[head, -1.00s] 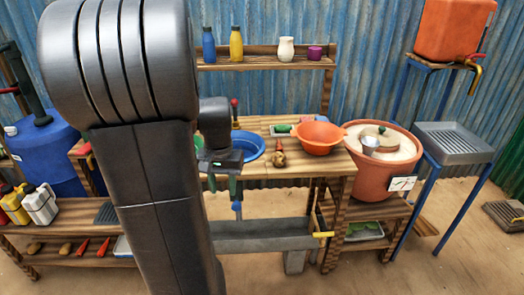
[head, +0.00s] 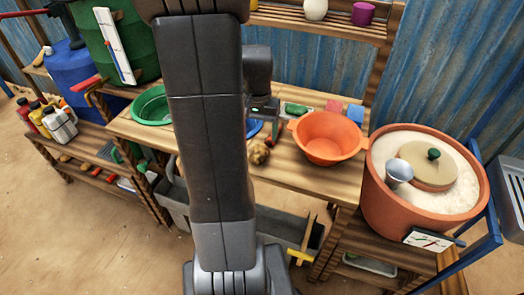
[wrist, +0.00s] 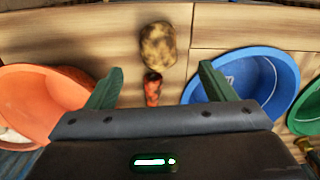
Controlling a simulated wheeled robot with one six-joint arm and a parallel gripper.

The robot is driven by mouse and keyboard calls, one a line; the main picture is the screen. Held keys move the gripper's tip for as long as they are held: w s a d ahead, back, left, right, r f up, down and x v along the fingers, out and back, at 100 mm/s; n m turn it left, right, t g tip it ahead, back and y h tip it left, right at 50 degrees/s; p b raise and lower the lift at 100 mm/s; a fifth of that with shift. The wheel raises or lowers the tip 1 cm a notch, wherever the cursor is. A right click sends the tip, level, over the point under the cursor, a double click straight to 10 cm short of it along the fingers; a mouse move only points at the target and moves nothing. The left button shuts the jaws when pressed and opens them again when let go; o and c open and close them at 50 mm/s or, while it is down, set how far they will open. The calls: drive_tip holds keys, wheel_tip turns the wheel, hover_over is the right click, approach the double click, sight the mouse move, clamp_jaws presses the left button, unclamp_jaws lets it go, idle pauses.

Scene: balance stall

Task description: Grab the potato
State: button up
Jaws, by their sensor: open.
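The potato (wrist: 158,44) is a lumpy, yellow-brown thing with dark patches on the wooden table. In the wrist view it lies beyond the fingertips, a little left of the middle of the gap. In the head view the potato (head: 259,153) lies near the table's front edge, left of the orange bowl. My gripper (wrist: 158,80) shows two green fingers spread apart with nothing held between them. In the head view my arm hides much of the gripper.
An orange-red object (wrist: 152,88) lies just nearer than the potato, between the fingers. An orange bowl (head: 329,137) stands right of the potato. A blue basin (wrist: 245,78) is on its other side. A large clay pot (head: 430,205) stands at the table's right.

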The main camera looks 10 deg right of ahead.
sight(259, 148)
drive_tip(key=f, duration=0.2)
drive_tip(key=shift+w+d+f, duration=0.15)
drive_tip(key=shift+d+f, duration=0.1)
drive_tip(key=shift+f, duration=0.05)
drive_tip(key=shift+a+f, duration=0.2)
drive_tip(key=shift+f, duration=2.65)
drive_tip(key=shift+c, duration=0.5)
drive_tip(key=shift+d, duration=0.1)
drive_tip(key=c, duration=1)
